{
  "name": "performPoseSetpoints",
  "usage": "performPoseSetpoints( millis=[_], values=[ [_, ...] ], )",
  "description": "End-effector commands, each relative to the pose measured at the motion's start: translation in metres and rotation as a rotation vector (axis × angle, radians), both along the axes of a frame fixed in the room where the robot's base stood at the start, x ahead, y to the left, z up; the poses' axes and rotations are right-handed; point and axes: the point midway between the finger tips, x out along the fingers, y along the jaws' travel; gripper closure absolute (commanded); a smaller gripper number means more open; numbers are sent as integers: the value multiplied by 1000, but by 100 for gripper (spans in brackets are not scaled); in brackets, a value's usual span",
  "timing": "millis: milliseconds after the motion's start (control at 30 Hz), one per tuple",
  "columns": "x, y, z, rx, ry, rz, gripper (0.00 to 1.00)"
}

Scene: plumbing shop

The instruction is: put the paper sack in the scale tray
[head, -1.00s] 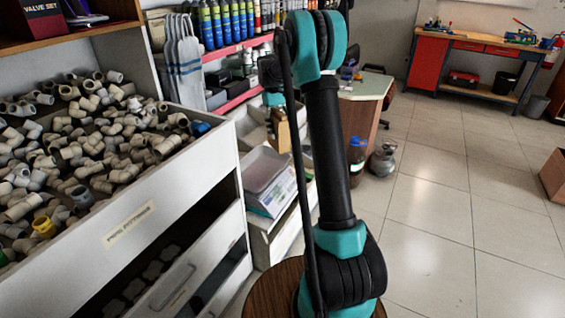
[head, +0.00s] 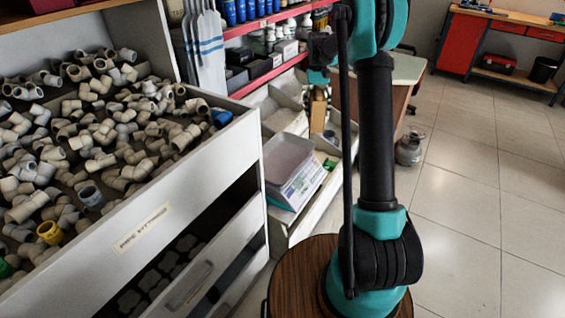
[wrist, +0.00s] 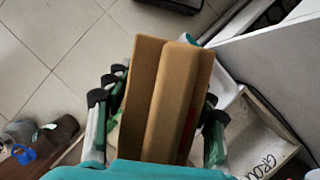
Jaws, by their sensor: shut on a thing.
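The paper sack (head: 318,112) is a brown upright packet, hanging from my gripper (head: 319,84) behind my arm in the head view. In the wrist view the sack (wrist: 172,100) fills the middle, with dark-tipped fingers of my gripper (wrist: 160,108) closed on both its sides. The scale tray (head: 286,156) is a shallow grey pan on top of a white and teal scale (head: 300,188). The tray looks empty. The sack is up and to the right of the tray in the head view, apart from it.
A drawer unit heaped with pipe fittings (head: 100,140) stands at the left; a lower drawer (head: 215,262) is pulled out. Pale bins (head: 285,112) lie behind the scale. A lettered bin (wrist: 262,140) shows at the wrist view's right. Tiled floor (head: 480,190) is clear at the right.

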Motion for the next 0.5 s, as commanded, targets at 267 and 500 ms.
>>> performPoseSetpoints(
  millis=[267,500],
  values=[
    [10,53,-22,2,1,-363,100],
    [15,98,-37,2,0,-688,100]
  ],
)
